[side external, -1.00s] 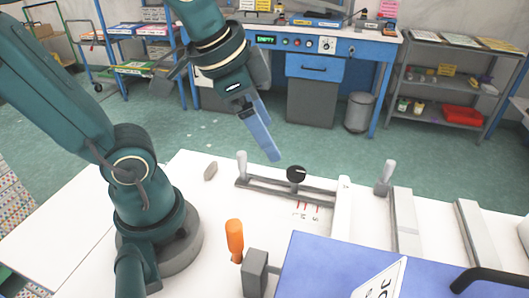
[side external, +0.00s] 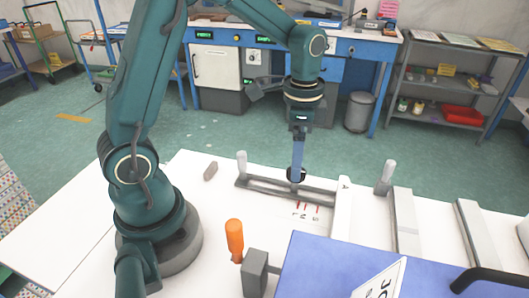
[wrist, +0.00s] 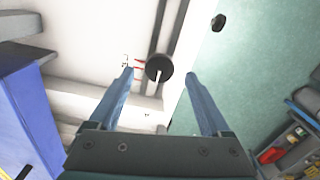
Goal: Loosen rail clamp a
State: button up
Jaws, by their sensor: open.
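A round black knob (side external: 289,175) sits on a grey rail (side external: 265,189) on the white table; I take it for rail clamp a, though I cannot read a name on it. My gripper (side external: 298,180) points straight down over the knob, and its blue finger covers part of it. In the wrist view the knob (wrist: 153,65) with its pale pointer shows between the two blue fingertips. The fingers are open, one on each side, with gaps to the knob in the picture. I cannot tell whether the tips reach down to its height.
Grey upright handles stand left (side external: 241,163) and right (side external: 387,175) of the knob. Red scale marks (side external: 308,206) lie in front of the rail. An orange-handled tool (side external: 234,238), a grey block (side external: 255,272) and a blue panel (side external: 350,262) are nearer the camera.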

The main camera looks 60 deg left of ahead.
jog(key=shift+f, duration=1.4)
grip_shut()
